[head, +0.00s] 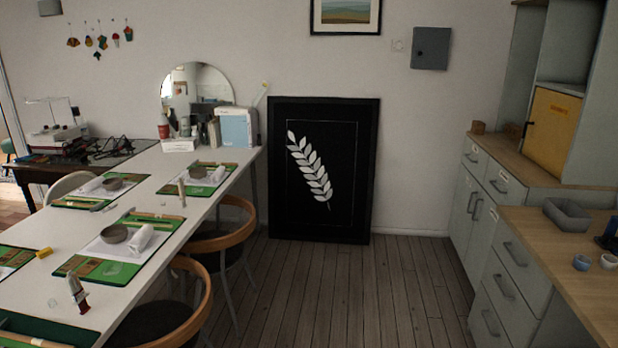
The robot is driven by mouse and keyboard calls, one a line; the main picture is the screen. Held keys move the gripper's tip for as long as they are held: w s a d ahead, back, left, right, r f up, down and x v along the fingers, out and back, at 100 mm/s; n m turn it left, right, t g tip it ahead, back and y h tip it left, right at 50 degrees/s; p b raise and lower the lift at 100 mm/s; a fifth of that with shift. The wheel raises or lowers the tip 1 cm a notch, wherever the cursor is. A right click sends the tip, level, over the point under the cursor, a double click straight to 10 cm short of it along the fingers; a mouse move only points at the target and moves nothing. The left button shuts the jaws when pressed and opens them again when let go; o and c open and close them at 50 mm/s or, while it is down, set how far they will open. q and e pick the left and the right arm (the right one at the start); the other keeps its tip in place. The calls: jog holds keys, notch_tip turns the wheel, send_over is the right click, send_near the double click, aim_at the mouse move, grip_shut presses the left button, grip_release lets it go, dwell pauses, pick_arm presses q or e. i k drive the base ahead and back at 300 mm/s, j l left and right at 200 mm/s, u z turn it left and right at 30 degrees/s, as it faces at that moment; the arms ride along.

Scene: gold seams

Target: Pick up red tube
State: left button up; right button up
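Neither of my grippers shows in the head view.
The white table (190,218) holds green mats (75,268) with bowls and rolled cloths. Wooden-backed chairs (228,238) line its right side. The plank floor (340,290) is clear up to the cabinets (490,200) at right. A black framed picture (350,225) leans on the back wall.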

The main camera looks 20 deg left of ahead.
aim_at(79, 292)
jog(key=i+u, duration=0.25)
jog(key=i, duration=1.2)
jog(key=i+j+z, duration=0.1)
jog(key=i+z, duration=0.15)
jog(key=i, duration=1.45)
jog(key=u, duration=4.85)
